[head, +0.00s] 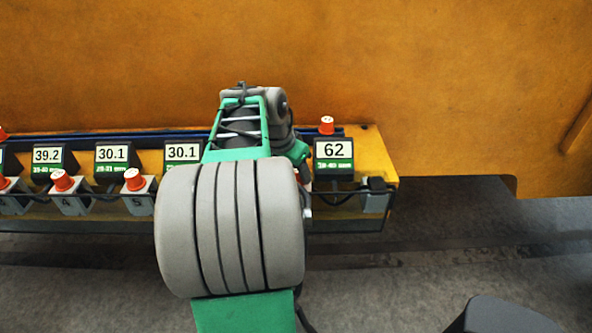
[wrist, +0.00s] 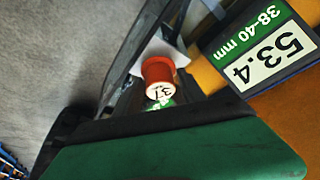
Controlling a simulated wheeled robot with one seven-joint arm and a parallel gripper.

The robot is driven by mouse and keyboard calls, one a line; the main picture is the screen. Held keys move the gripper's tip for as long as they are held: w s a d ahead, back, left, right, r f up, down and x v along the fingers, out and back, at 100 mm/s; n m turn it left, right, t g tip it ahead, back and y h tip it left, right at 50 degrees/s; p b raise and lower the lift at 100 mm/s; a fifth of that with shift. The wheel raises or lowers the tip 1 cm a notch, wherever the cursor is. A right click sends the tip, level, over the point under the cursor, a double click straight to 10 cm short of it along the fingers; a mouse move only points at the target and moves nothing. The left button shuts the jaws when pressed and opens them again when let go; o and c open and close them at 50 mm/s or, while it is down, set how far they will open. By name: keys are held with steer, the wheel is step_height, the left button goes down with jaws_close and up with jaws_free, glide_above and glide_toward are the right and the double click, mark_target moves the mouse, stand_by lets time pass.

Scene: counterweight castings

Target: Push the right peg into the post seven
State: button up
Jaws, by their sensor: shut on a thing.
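In the wrist view an orange-red peg (wrist: 158,71) with a pale, number-marked end is between the dark fingers of my gripper (wrist: 150,92), which is shut on it. The number looks like 37 but is hard to read. A pale block edge shows behind the peg, beside a display reading 53.4 (wrist: 273,60) with a green 38-40 mm label. I cannot tell whether the peg is in a post.
Orange pegs stand in post four (head: 62,180) and post five; another peg (head: 327,125) stands behind the 62 display. A cable runs along the front. Grey floor lies right.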

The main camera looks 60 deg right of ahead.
steer(key=shift+f+b, duration=0.4)
steer(key=shift+f, duration=0.15)
steer(key=o, duration=1.5)
steer(key=shift+c, duration=0.2)
steer(key=shift+r, duration=0.1)
steer(key=v, duration=0.7)
steer(key=shift+a+r, duration=0.25)
steer(key=shift+r, duration=0.05)
steer(key=w+a+f+n+t+y, duration=0.1)
steer(key=w+a+f+n+t, duration=0.1)
steer(key=w+a+n, duration=0.65)
steer(key=w+a+f+n+t, duration=0.1)
steer(key=w+a+f+n, duration=0.3)
steer(key=a, duration=0.8)
steer(key=a+f+n+t+y, duration=0.1)
steer(key=a+f+n+y, duration=0.2)
steer(key=a, duration=1.5)
steer(key=f+n, duration=0.1)
steer(key=n, duration=0.3)
steer(key=shift+a+n, duration=0.2)
steer(key=shift+n, duration=0.15)
